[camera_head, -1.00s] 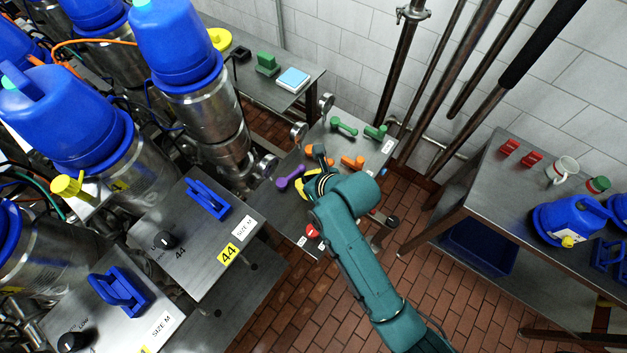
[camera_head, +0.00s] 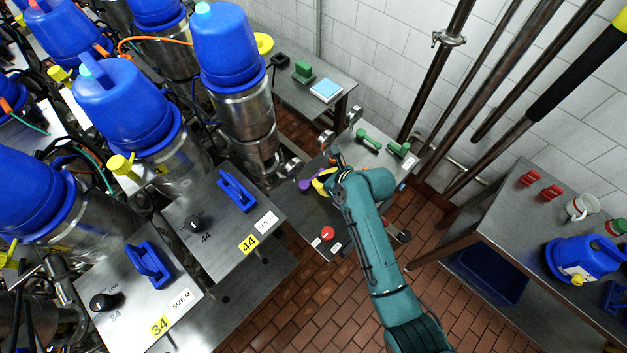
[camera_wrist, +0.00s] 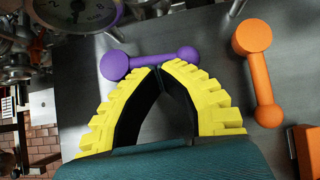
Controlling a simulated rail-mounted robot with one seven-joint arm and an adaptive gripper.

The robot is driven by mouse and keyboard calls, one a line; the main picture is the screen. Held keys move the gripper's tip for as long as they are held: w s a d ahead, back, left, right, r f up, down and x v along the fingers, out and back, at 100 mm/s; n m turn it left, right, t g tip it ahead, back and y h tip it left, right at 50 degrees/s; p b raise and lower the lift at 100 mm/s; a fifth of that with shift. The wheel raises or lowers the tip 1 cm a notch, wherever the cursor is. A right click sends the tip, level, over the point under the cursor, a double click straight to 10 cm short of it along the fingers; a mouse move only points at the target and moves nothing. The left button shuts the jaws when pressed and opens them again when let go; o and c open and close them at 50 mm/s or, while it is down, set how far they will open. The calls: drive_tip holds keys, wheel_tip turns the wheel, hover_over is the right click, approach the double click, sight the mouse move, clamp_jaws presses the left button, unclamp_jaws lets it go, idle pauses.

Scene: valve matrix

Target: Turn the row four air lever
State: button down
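The valve panel (camera_head: 308,216) is a grey plate with coloured levers. Its row labels are too small to read, so I cannot tell which lever is the row four air lever. A purple lever (camera_head: 306,186) sits at the left; it also shows in the wrist view (camera_wrist: 114,66). Two green levers (camera_head: 368,142) sit at the far end. An orange lever (camera_wrist: 259,80) is right of my gripper in the wrist view. My gripper (camera_head: 321,182) has yellow fingers, and its tips (camera_wrist: 159,68) meet just before the purple lever's bar. Whether they touch it is unclear.
A red knob (camera_head: 327,233) sits at the panel's near end. Gauges (camera_head: 291,168) line its left side. Size M boxes with blue levers (camera_head: 238,191) stand left, before blue-topped tanks (camera_head: 228,45). A table (camera_head: 495,215) with mugs stands right, with open brick floor between.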

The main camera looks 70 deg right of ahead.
drive_tip(key=shift+w+d, duration=0.15)
drive_tip(key=shift+d, duration=0.1)
drive_tip(key=shift+r, duration=0.1)
